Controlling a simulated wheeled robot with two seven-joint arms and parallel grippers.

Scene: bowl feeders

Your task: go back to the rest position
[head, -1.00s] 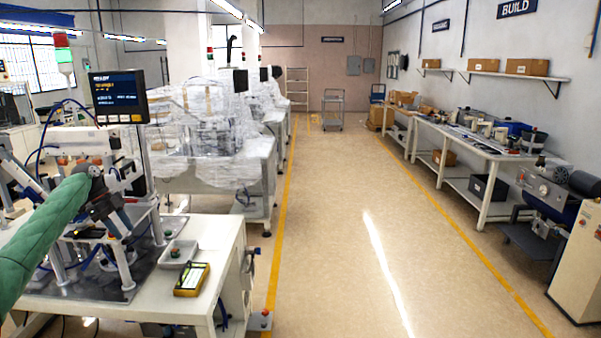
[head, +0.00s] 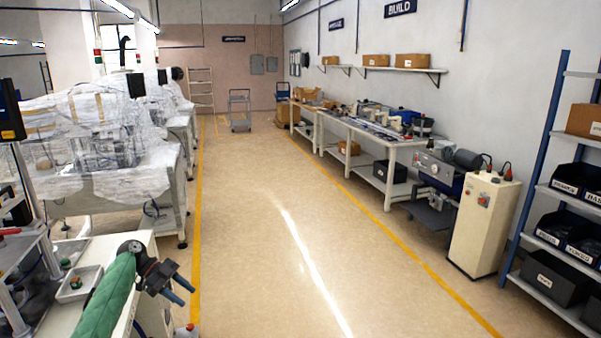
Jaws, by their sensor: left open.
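My left gripper (head: 178,290) shows at the lower left of the head view, at the end of my green-sleeved left arm. Its two bluish fingers are apart with nothing between them. It is in front of the right edge of the white workbench (head: 98,318), pointing right over the aisle side. My right gripper is outside the view.
A grey tray (head: 80,283) with small parts lies on the bench beside my arm. Wrapped machines (head: 105,140) line the left. The aisle floor (head: 270,240) is clear. A beige cabinet (head: 483,225) and a bin shelf (head: 545,185) stand at the right.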

